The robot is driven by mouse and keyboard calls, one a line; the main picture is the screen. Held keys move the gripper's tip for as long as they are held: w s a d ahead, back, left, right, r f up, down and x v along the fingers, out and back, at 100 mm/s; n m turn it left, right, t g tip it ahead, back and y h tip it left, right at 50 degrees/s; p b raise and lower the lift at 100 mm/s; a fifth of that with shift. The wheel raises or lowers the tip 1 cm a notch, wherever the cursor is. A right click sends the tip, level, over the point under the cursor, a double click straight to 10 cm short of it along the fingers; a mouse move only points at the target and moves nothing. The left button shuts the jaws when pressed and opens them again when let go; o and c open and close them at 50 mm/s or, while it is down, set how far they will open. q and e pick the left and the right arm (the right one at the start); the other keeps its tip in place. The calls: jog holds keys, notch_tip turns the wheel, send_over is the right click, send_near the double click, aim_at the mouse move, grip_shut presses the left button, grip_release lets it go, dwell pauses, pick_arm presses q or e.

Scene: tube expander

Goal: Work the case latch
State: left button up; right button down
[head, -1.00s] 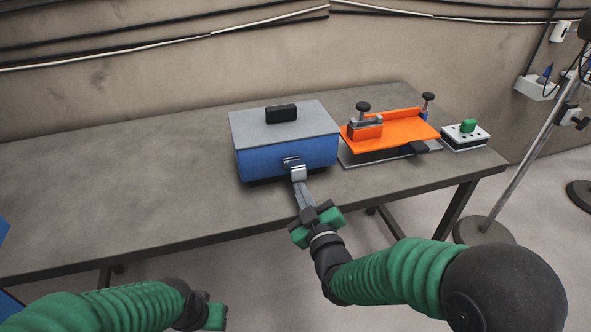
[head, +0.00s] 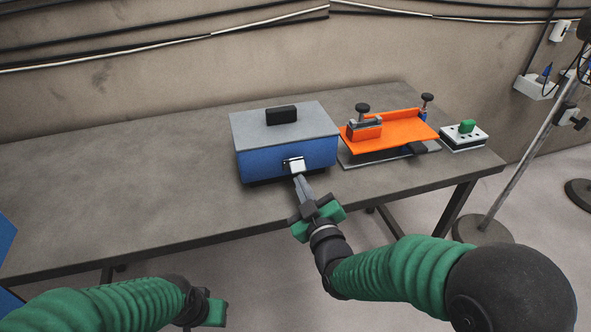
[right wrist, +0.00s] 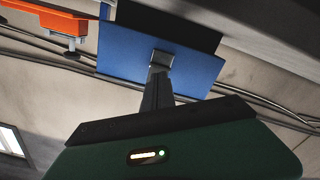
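A blue case (head: 265,162) with a grey lid and a black handle (head: 281,115) stands on the table. A small metal latch (head: 296,164) is on its front face, lying close against the case. My right gripper (head: 298,178) points at the case from the front, its narrow fingers together and their tips just at the lower edge of the latch. In the right wrist view, the fingers (right wrist: 159,76) reach up to the latch (right wrist: 162,59) on the blue front (right wrist: 198,72). Whether they touch it is unclear. My left gripper (head: 213,312) is low at the front, fingers hidden.
An orange fixture (head: 400,132) with black knobs stands right of the case. A small grey block with a green part (head: 467,127) is further right. The table (head: 120,180) is clear on the left. A metal stand (head: 515,160) rises beyond the table's right end.

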jog(key=shift+f+b, duration=0.35)
jog(key=shift+b, duration=0.25)
jog(key=v, duration=0.7)
